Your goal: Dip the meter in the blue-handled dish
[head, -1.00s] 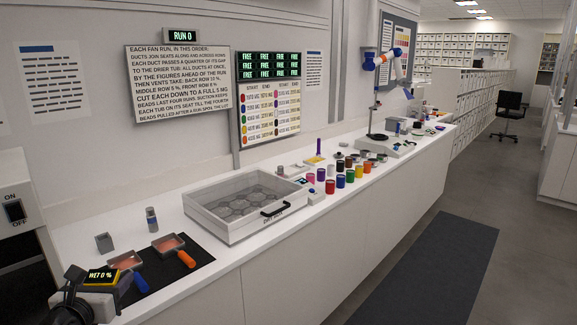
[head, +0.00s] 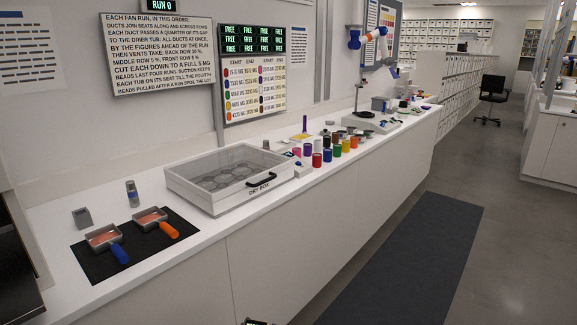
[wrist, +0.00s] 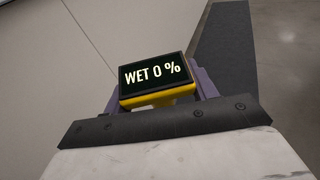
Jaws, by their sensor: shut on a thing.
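The blue-handled dish (head: 105,236) lies on a black mat (head: 168,250) on the bench at the left, with pinkish contents and its blue handle pointing toward the front edge. My gripper (wrist: 160,93) is shut on the meter (wrist: 157,76), a yellow block with a dark screen reading WET 0 %. In the wrist view the meter is over the floor and cabinet fronts. In the head view only a sliver of the meter (head: 256,322) shows at the bottom edge, well right of the dish and apart from it.
An orange-handled dish (head: 149,217) lies beside the blue one. A small grey pot (head: 83,217) and a vial (head: 133,194) stand behind the mat. The dry box (head: 228,178) stands to the right, with several coloured jars beyond. The floor in front is clear.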

